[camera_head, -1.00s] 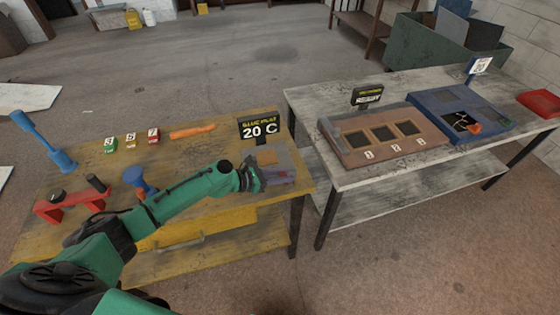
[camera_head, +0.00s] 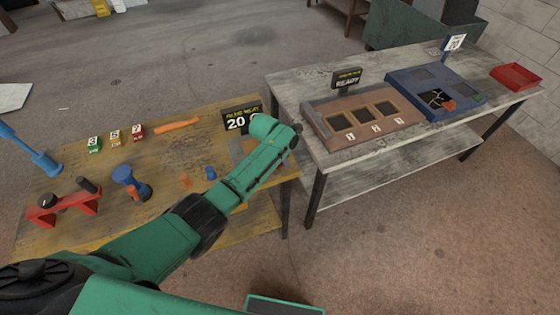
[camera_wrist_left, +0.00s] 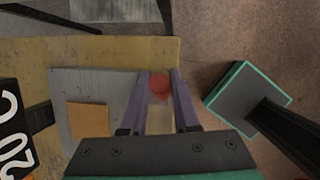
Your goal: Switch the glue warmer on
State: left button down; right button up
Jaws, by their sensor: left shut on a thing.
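The glue warmer is a grey plate (camera_wrist_left: 75,85) with an orange pad (camera_wrist_left: 88,120) in the left wrist view. In the head view my green arm covers most of it. Its black sign (camera_head: 240,118) stands behind it; the wrist view shows "20 C" on it. A round red knob (camera_wrist_left: 159,84) lies right of the plate, near the table edge. My left gripper (camera_wrist_left: 159,73) has its purple fingers on either side of the knob, shut on it. In the head view its fingers are hidden behind the wrist. My right gripper is not in view.
The yellow wooden table (camera_head: 75,195) holds a red stand (camera_head: 65,204), a blue clamp-like tool (camera_head: 130,182), numbered blocks (camera_head: 115,138) and an orange strip (camera_head: 177,125). A grey table (camera_head: 300,90) with a brown frame tray (camera_head: 330,130) and blue tray (camera_head: 410,85) stands right.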

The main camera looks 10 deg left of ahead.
pick_arm(q)
jog(key=shift+w+d+f+g+y+b, duration=0.1)
jog(key=shift+d+f+g+y+b, duration=0.3)
jog(key=shift+y+b, duration=0.3)
jog(key=c, duration=0.7)
grip_release()
jog(key=shift+o, duration=0.3)
jog(key=shift+w+r, duration=0.15)
jog(key=shift+w, duration=0.05)
